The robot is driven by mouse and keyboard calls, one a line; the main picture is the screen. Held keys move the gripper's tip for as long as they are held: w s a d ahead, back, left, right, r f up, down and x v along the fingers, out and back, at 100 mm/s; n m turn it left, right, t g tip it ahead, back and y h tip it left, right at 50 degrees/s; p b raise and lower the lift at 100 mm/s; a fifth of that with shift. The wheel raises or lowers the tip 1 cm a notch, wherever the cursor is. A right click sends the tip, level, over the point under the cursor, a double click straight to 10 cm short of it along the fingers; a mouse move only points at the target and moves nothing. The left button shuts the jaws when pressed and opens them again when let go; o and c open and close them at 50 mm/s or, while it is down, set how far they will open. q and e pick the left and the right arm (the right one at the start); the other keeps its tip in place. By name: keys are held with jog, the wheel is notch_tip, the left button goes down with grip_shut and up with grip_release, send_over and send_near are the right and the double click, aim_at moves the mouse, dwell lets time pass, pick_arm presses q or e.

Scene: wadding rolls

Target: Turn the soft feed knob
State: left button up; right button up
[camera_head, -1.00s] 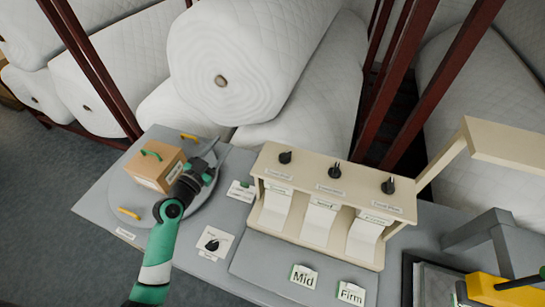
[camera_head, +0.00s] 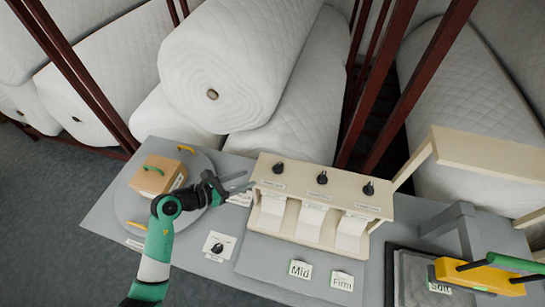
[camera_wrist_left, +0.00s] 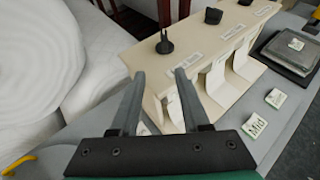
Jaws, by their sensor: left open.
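A cream dispenser (camera_head: 309,242) carries three black knobs along its top: left (camera_head: 278,167), middle (camera_head: 322,177) and right (camera_head: 368,188). Their labels are too small to read, so I cannot tell which is the soft feed knob. My left gripper (camera_head: 246,181) is open and empty, just left of the dispenser. In the left wrist view its fingers (camera_wrist_left: 160,75) point toward the left knob (camera_wrist_left: 163,44), which stands a little beyond the tips, untouched. The middle knob also shows in the left wrist view (camera_wrist_left: 213,15). My right gripper is out of view.
A box with a green handle (camera_head: 158,175) sits on a round grey plate (camera_head: 128,205). A separate dial card (camera_head: 217,246) lies in front. Mid (camera_head: 300,270), Firm (camera_head: 342,281) and Soft (camera_head: 440,288) cards lie rightward, near a yellow tool (camera_head: 478,275). Large white rolls (camera_head: 240,60) rise behind.

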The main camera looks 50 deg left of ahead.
aim_at(275, 166)
pick_arm(q)
jog(key=x, duration=0.3)
jog(key=r+b+x, duration=0.1)
jog(key=x, duration=0.3)
jog(key=w+d+r+x, duration=0.1)
jog(key=x, duration=0.3)
jog(key=shift+r+b, duration=0.1)
jog(key=shift+b, duration=0.25)
grip_shut()
